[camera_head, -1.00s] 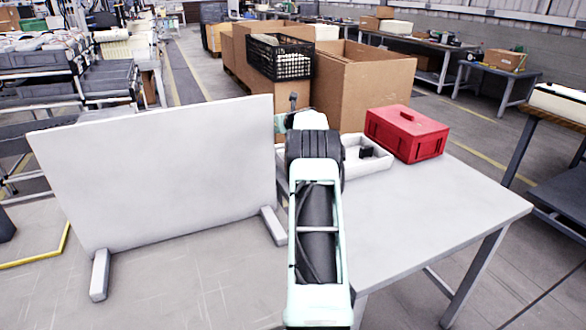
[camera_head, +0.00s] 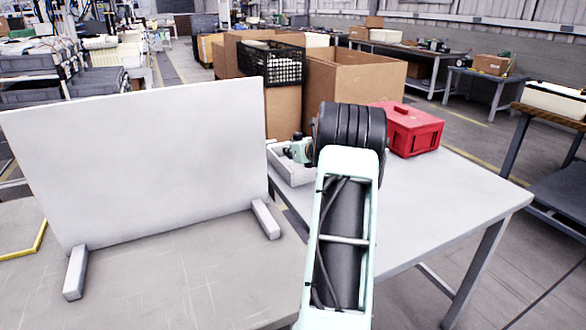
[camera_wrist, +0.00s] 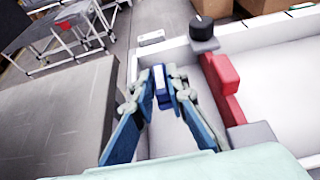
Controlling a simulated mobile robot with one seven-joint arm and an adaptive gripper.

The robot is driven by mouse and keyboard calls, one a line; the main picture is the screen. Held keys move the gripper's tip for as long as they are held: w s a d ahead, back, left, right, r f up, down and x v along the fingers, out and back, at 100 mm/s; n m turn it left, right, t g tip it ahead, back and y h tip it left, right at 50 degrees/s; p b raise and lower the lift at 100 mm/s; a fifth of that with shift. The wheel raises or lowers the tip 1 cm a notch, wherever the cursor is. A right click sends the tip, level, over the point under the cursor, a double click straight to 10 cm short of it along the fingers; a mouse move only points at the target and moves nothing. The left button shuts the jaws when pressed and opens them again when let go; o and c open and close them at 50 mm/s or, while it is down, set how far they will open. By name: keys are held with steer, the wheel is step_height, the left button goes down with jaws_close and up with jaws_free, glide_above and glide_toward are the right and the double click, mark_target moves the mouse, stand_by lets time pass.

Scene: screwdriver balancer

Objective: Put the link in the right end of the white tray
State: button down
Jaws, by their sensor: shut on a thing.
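The white tray (camera_head: 287,171) stands on the far grey table, and my arm hides its right part in the head view. In the wrist view the tray (camera_wrist: 285,85) fills the right side. My gripper (camera_wrist: 161,80) is shut on a small piece, taken to be the link (camera_wrist: 163,90), of which only a narrow blue and pale part shows between the fingertips. The gripper is over the tray's left end in the wrist view; its height above the tray is unclear.
A red piece (camera_wrist: 222,78) and a black knob-like piece (camera_wrist: 202,28) are beside the gripper in the wrist view. A red toolbox (camera_head: 412,132) stands right of the tray. A white upright panel (camera_head: 140,160) stands at left. The table's right front (camera_head: 450,200) is clear.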

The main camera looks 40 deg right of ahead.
mark_target(293, 170)
steer(key=shift+s+f, duration=0.2)
steer(key=shift+f, duration=0.05)
steer(key=shift+s+f+b, duration=0.2)
steer(key=shift+f+b, duration=0.15)
steer(key=shift+f, duration=0.6)
steer(key=shift+s+f+b, duration=0.15)
steer(key=shift+f+b, duration=0.15)
steer(key=shift+f, duration=0.6)
steer(key=shift+f, duration=0.2)
steer(key=c, duration=2.2)
jaws_free()
steer(key=shift+r, duration=0.1)
steer(key=shift+r, duration=0.2)
steer(key=v, duration=1.2)
steer(key=shift+d+f+p, duration=0.1)
steer(key=shift+p, duration=0.25)
